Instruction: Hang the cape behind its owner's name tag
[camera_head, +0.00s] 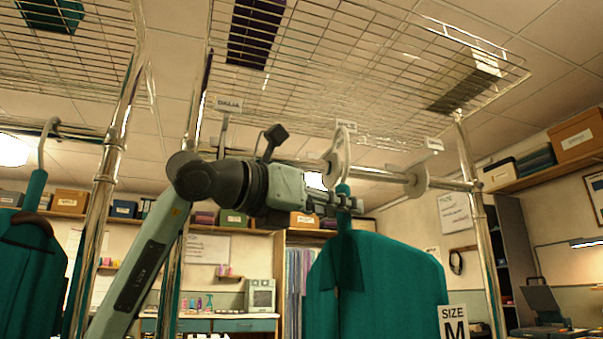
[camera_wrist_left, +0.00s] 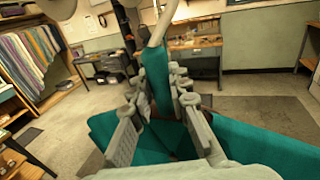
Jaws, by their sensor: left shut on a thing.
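A teal cape (camera_head: 385,280) hangs on a hanger, with a white "SIZE M" card (camera_head: 453,325) at its lower right. My left gripper (camera_head: 345,201) is shut on the teal-wrapped hanger neck, which also shows between the fingers in the left wrist view (camera_wrist_left: 158,88). The pale hanger hook (camera_wrist_left: 155,48) rises above the fingers, close to the metal rail (camera_head: 385,175). I cannot tell whether the hook rests on the rail. Name tags hang above the rail: one reads "DALIA" (camera_head: 229,104), a middle tag (camera_head: 346,126) and a right tag (camera_head: 434,144) are too small to read surely.
Pale round dividers stand on the rail, one at the right (camera_head: 418,178). A wire shelf (camera_head: 400,60) lies above, with chrome posts (camera_head: 482,230) at the sides. Another teal cape (camera_head: 28,270) hangs at the far left. The rail between the right divider and the post looks bare.

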